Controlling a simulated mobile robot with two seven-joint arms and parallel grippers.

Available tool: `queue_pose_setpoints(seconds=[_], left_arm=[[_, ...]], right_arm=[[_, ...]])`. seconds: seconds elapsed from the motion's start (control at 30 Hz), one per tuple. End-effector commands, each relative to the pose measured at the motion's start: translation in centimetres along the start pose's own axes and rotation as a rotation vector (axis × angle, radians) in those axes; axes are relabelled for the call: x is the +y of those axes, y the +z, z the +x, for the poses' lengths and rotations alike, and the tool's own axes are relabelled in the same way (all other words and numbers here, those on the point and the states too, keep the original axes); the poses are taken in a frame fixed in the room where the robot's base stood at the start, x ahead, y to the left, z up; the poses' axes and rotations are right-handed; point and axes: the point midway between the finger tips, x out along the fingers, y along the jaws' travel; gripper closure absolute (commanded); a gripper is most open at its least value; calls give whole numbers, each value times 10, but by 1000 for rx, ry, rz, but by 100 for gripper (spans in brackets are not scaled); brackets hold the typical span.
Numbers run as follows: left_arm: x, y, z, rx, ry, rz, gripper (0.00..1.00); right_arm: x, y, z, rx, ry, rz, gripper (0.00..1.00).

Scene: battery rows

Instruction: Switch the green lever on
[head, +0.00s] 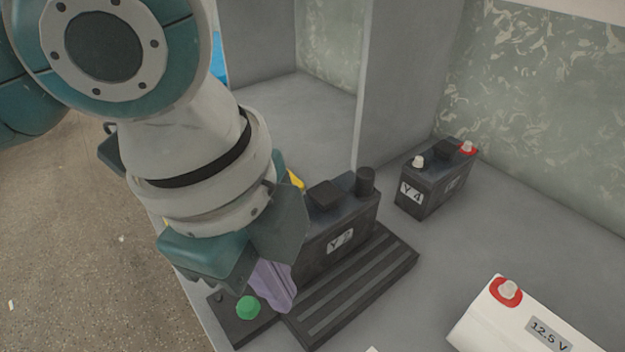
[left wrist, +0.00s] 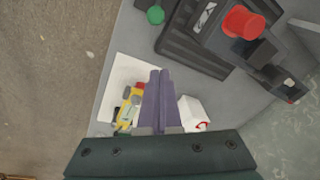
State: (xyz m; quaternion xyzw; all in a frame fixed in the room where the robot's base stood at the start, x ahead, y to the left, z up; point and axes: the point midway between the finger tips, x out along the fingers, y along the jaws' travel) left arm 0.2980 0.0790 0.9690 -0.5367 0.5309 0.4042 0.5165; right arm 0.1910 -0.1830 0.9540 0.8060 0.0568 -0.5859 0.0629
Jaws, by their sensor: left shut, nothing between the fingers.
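The green lever shows as a round green knob (head: 248,307) at the front end of a black ridged base (head: 365,283) in the head view. It also shows at the top of the left wrist view (left wrist: 156,15), beyond my fingertips. My left gripper (head: 284,300) has purple fingers, shut with nothing between them. They are just right of the green knob in the head view and appear apart from it. In the left wrist view the shut fingers (left wrist: 160,76) point up toward the knob. Whether the lever is on or off I cannot tell. My right gripper is not in view.
A dark battery marked Y 2 (head: 340,241) stands on the black base, partly behind my gripper. Battery Y 4 (head: 425,190) stands farther back. A white 12.5 V battery (head: 535,325) is at front right. A grey partition (head: 400,85) rises behind. A yellow object (left wrist: 128,108) lies near the edge.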

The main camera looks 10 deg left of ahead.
Motion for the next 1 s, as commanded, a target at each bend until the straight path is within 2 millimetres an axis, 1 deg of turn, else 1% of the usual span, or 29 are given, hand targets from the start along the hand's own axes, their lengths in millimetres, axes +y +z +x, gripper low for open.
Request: queue_pose_setpoints(seconds=[0.03,0.17,0.3,0.43,0.47,0.5,0.6,0.7,0.83,1.0], left_arm=[[2,0,10,0,4,0,100],[2,0,36,0,4,-2,100],[2,0,67,-1,5,-2,100],[2,0,94,-1,3,-1,100],[1,2,94,-1,2,-1,100],[0,11,86,-4,-1,-2,100],[1,25,81,-3,0,-1,100],[1,33,78,-1,0,0,100],[1,37,77,0,0,1,100],[1,38,77,0,0,1,100]], right_arm=[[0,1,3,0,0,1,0],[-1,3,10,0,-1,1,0],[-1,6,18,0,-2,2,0],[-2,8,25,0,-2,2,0],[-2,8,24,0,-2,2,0],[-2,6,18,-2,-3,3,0],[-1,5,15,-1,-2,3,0],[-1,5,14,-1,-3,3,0],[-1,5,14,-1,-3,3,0],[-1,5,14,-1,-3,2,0]])
